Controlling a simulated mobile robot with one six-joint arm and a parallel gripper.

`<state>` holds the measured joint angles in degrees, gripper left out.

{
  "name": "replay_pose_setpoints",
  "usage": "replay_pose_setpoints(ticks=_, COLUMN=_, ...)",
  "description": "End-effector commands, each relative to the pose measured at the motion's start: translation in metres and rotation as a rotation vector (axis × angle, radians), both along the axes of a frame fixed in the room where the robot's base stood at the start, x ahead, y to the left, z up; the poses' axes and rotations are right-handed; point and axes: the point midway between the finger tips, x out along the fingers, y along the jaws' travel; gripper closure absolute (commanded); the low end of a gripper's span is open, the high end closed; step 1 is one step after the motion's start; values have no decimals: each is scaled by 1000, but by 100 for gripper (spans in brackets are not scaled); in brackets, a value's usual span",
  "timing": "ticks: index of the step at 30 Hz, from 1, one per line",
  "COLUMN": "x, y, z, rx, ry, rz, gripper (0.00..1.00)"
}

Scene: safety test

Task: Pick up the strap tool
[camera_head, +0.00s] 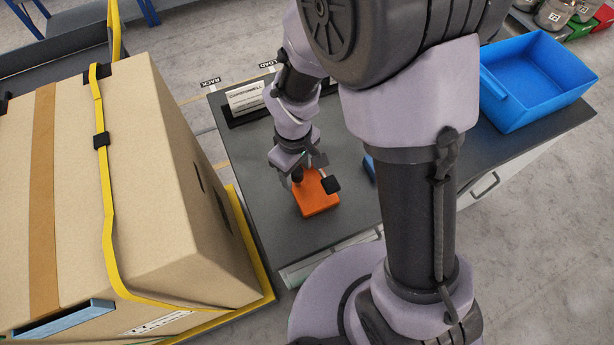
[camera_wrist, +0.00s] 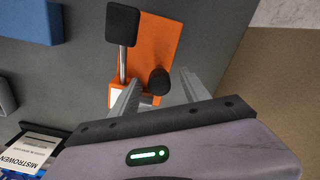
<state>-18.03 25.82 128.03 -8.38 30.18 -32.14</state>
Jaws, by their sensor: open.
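The strap tool appears to be the orange piece (camera_head: 318,197) on the dark grey worktop. It also shows in the wrist view (camera_wrist: 158,42), with a metal rod ending in a black pad (camera_wrist: 122,24) and a round black knob (camera_wrist: 160,82). My gripper (camera_head: 298,177) is right over its left part in the head view. In the wrist view my gripper (camera_wrist: 158,76) is open, with one grey finger on each side of the knob. I cannot tell whether the fingers touch the tool. The tool's lower end is partly hidden by the gripper.
A large strapped cardboard box (camera_head: 150,200) stands left of the worktop (camera_head: 265,215). A blue bin (camera_head: 532,82) sits at the right. A small blue object (camera_wrist: 30,22) lies near the tool. A white printed label or card (camera_head: 245,97) is at the back left.

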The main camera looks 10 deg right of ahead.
Motion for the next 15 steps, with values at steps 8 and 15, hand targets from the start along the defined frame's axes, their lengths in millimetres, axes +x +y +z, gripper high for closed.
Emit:
replay_pose_setpoints(ticks=8, x=0, y=0, z=-6, rx=1, ry=-1, rz=-1, gripper=56)
replay_pose_setpoints(ticks=15, x=0, y=0, z=-6, rx=1, ry=-1, rz=0, gripper=100)
